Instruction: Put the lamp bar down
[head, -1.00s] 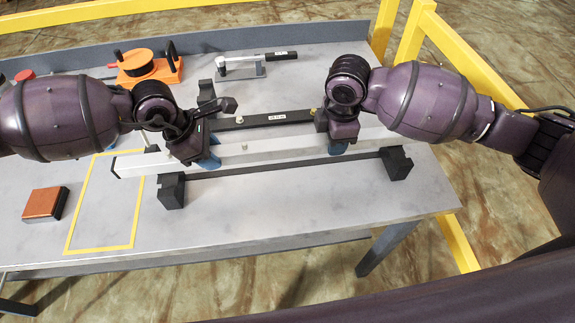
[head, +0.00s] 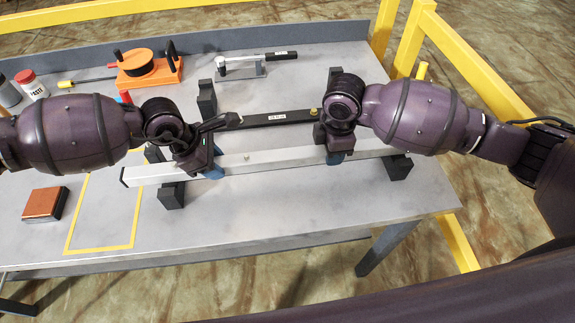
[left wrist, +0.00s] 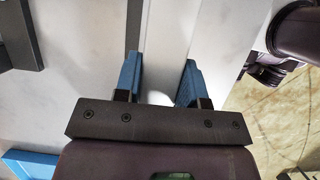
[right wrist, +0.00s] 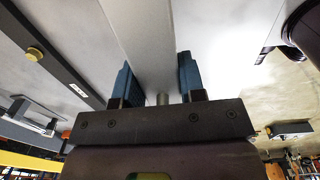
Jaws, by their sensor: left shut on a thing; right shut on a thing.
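The lamp bar (head: 285,160) is a long pale metal bar with a dark left end. It lies roughly crosswise over two black blocks, the left block (head: 172,194) and the right block (head: 398,167); I cannot tell whether it touches them. My left gripper (head: 212,170) is shut on the bar near its left part. My right gripper (head: 336,157) is shut on it right of the middle. The bar runs between the blue fingers in the left wrist view (left wrist: 168,45) and the right wrist view (right wrist: 140,35). The rail joining the blocks is hidden.
A labelled black bar (head: 275,118) lies just behind. An orange device (head: 150,70), a black-handled tool (head: 262,58) and a red-lidded bottle (head: 32,84) stand further back. A brown-topped box (head: 45,203) sits left of the yellow outline (head: 100,248). The table's front is clear.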

